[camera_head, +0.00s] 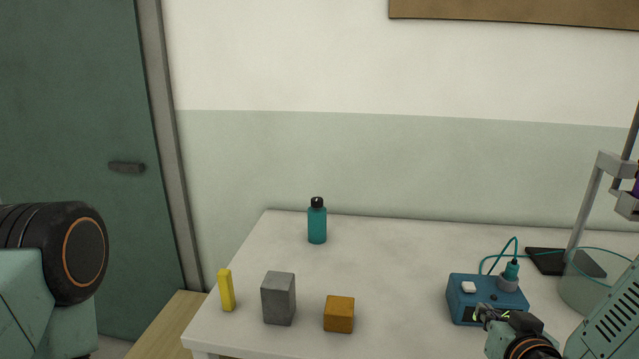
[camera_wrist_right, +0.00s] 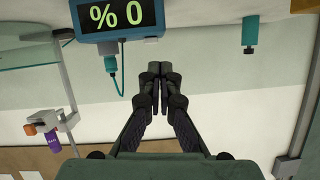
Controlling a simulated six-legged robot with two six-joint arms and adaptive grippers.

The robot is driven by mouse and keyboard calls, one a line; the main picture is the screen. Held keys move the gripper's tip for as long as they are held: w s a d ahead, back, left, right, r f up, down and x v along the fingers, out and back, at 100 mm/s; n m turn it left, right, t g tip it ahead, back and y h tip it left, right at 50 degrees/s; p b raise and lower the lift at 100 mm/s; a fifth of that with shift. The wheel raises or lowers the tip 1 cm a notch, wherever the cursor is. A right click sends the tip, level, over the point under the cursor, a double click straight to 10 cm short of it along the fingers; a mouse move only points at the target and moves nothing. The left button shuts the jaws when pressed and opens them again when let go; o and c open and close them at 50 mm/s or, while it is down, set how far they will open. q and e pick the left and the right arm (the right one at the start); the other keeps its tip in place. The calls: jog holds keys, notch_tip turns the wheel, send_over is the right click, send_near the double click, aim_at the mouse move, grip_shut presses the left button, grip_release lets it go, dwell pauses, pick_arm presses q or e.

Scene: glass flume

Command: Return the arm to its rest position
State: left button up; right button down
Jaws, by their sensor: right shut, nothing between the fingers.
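My right gripper (camera_head: 485,317) is at the lower right of the head view, in front of the blue meter box (camera_head: 470,291). In the right wrist view my right gripper (camera_wrist_right: 159,98) shows its fingertips together with nothing between them. The box's lit display (camera_wrist_right: 118,14), reading "% 0", is at the top of that view. I cannot tell from the head view whether the gripper touches the box. Part of my left arm shows at the left edge of the head view, but its gripper is not visible.
On the white table (camera_head: 390,270) stand a yellow block (camera_head: 226,290), a grey block (camera_head: 278,299), an orange cube (camera_head: 339,314) and a teal bottle (camera_head: 317,222). A stand (camera_head: 588,205) with a beaker (camera_head: 585,290) is at the right. The table's middle is clear.

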jog(key=s+a+f+g+y+b, duration=0.1)
jog(key=s+a+f+g+y, duration=0.1)
jog(key=s+a+f+g, duration=0.5)
jog(key=s+f+g+y+b, duration=0.15)
jog(key=s+f, duration=0.35)
jog(key=f, duration=0.6)
jog(key=s+a+f+n+g+b, duration=0.1)
jog(key=s+f+g, duration=0.1)
jog(key=s+f, duration=0.3)
jog(key=s+a+f+n+g+b, duration=0.1)
jog(key=s+f, duration=0.5)
jog(key=s, duration=0.7)
jog(key=shift+a+f+n+g+h+b, duration=0.3)
jog(key=shift+n+g+h+b, duration=0.3)
jog(key=shift+g, duration=0.45)
